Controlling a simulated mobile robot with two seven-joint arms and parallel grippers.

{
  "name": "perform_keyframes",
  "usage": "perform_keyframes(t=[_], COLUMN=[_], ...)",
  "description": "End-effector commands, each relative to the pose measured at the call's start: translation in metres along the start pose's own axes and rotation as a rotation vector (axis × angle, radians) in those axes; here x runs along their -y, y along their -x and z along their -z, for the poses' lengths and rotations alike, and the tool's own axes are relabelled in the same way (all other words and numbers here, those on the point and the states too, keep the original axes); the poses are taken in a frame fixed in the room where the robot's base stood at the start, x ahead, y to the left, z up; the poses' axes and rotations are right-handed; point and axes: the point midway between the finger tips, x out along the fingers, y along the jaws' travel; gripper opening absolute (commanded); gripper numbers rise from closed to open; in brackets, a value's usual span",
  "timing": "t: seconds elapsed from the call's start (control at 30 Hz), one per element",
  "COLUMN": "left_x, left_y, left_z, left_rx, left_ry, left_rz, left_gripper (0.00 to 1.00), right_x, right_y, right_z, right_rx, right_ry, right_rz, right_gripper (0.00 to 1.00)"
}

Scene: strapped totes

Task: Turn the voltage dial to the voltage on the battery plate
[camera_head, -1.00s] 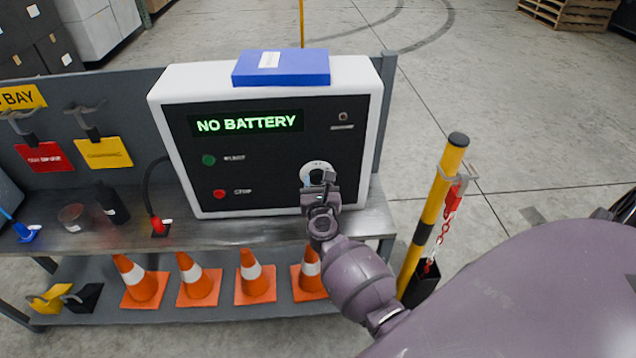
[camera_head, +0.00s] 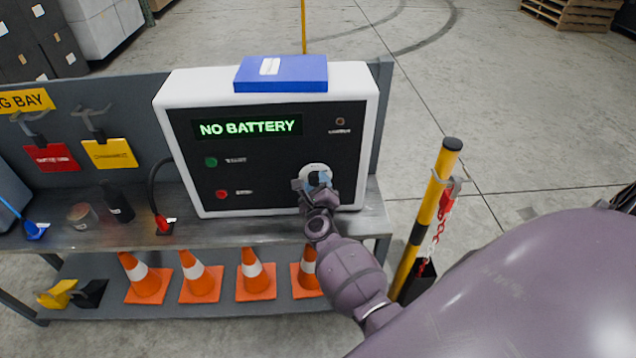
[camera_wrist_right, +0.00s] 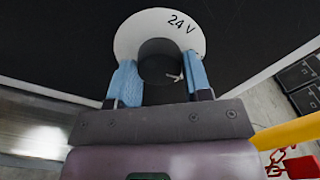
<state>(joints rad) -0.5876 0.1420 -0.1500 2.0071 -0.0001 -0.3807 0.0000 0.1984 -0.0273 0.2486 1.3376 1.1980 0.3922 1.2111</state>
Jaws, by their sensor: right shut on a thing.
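The white charger (camera_head: 365,100) stands on the bench, its display (camera_head: 249,127) reading "NO BATTERY". The voltage dial (camera_head: 316,169) is at the lower right of its black front, partly hidden by my right gripper (camera_head: 315,183). In the right wrist view, the dial's white disc (camera_wrist_right: 128,38) carries "24 V" at its upper right. My right gripper (camera_wrist_right: 157,82) is shut on the dark knob (camera_wrist_right: 158,53), a blue fingertip on each side. A small white mark shows at the knob's lower right. No battery plate is readable. My left gripper is not in view.
A blue box (camera_head: 281,73) lies on top of the charger. Green (camera_head: 211,162) and red (camera_head: 222,194) buttons sit left of the dial. A yellow-black post (camera_head: 430,220) with a red chain stands right of the bench.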

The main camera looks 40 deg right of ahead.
Motion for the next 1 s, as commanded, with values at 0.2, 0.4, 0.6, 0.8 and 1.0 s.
perform_keyframes(t=[0.2,0.4,0.6,0.8,1.0], left_x=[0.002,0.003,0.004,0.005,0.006], left_y=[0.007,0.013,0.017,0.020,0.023], left_z=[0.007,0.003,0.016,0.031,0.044], left_rx=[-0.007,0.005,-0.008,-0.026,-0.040], left_ry=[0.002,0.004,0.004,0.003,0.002], left_rz=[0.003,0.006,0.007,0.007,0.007], left_gripper=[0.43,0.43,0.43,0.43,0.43], right_x=[0.002,0.003,0.003,0.003,0.003], right_y=[-0.001,0.000,0.000,-0.001,-0.001], right_z=[-0.003,-0.003,-0.004,-0.004,-0.004], right_rx=[0.001,0.001,0.001,0.001,0.001], right_ry=[0.203,0.393,0.583,0.774,0.962], right_rz=[0.001,0.001,0.001,0.001,0.001], right_gripper=[0.21,0.21,0.21,0.21,0.21])
